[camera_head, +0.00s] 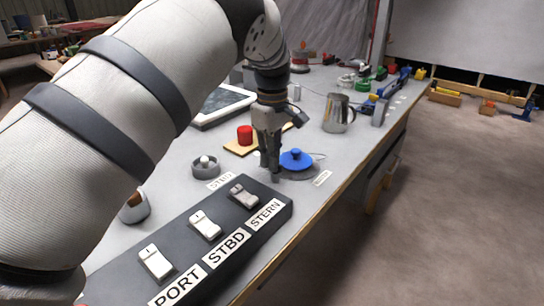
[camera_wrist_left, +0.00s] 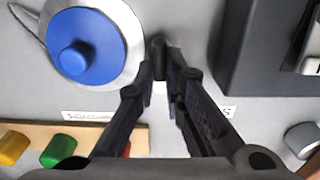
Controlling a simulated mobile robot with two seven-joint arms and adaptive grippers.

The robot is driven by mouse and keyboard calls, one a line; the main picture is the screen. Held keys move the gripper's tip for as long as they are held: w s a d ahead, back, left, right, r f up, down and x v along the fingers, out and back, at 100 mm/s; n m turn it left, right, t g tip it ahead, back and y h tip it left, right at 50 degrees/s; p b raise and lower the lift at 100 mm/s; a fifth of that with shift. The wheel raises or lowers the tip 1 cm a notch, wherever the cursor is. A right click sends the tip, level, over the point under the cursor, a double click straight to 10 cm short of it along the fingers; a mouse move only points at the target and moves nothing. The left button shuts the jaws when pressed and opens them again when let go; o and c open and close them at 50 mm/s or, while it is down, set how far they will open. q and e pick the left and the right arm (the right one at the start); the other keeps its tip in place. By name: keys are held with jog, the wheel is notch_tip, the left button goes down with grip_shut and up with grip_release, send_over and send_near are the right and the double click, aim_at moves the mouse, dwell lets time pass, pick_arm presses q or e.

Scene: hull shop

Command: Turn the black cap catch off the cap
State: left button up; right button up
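The cap (camera_head: 297,158) is a round blue disc with a raised knob, on a grey ring by the bench's near edge. In the left wrist view the cap (camera_wrist_left: 86,48) is at upper left. The black cap catch (camera_wrist_left: 158,56) appears as a small dark upright piece just right of the cap's ring, between my fingertips. My left gripper (camera_head: 269,166) points down beside the cap, on its left in the head view. In the left wrist view its fingers (camera_wrist_left: 161,72) close in on the catch from both sides; the fingertips partly hide it. My right gripper is out of view.
A dark switch box (camera_head: 240,222) labelled PORT, STBD and STERN stands close in front of the gripper. A wooden board (camera_head: 238,149) with a red cylinder (camera_head: 245,135) lies behind. A grey round fitting (camera_head: 206,168) is left; a metal jug (camera_head: 338,114) stands farther back.

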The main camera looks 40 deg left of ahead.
pick_arm(q)
jog(key=o, duration=0.4)
notch_tip(320, 180, up, 12)
dwell(0.6)
